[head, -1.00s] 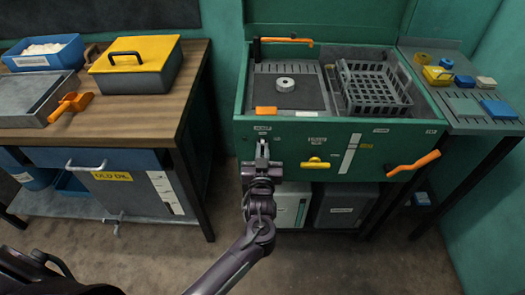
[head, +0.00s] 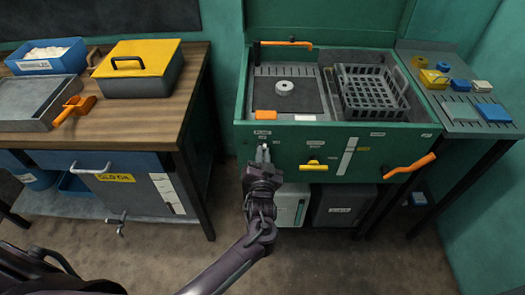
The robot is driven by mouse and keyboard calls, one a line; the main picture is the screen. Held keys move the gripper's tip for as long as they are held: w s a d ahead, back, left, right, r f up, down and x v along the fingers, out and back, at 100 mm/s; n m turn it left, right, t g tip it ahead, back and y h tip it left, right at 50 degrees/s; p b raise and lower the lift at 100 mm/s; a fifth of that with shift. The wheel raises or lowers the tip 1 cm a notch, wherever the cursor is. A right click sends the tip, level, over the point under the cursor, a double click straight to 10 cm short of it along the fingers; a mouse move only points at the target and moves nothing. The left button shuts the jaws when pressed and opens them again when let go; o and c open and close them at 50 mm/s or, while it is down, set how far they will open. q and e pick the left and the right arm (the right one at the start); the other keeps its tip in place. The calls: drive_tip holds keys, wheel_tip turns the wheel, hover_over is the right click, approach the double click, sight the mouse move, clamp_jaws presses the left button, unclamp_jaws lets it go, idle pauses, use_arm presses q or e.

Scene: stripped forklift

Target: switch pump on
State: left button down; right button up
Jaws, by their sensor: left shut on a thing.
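The green wash cabinet (head: 400,150) stands at the centre right with its top open. A small label (head: 262,133) on the left of its front panel sits just above my left gripper (head: 263,152). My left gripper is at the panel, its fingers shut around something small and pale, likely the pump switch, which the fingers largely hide. I cannot read the switch's position. My right gripper is not in view.
A yellow handle (head: 313,165) and an orange lever (head: 410,166) stick out of the same panel to the right. Inside the cabinet are a grey basket (head: 371,92) and a pale ring (head: 284,87). A wooden bench (head: 150,115) stands at left, with open floor in front.

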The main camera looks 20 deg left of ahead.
use_arm(q)
drive_tip(key=shift+f+m+p, duration=0.1)
drive_tip(key=shift+m+p, duration=1.6)
drive_tip(key=shift+m, duration=2.5)
drive_tip(key=c, duration=1.5)
unclamp_jaws()
drive_tip(key=shift+d, duration=0.1)
drive_tip(key=v, duration=0.7)
drive_tip(key=shift+s+d, duration=0.1)
drive_tip(key=shift+s, duration=0.25)
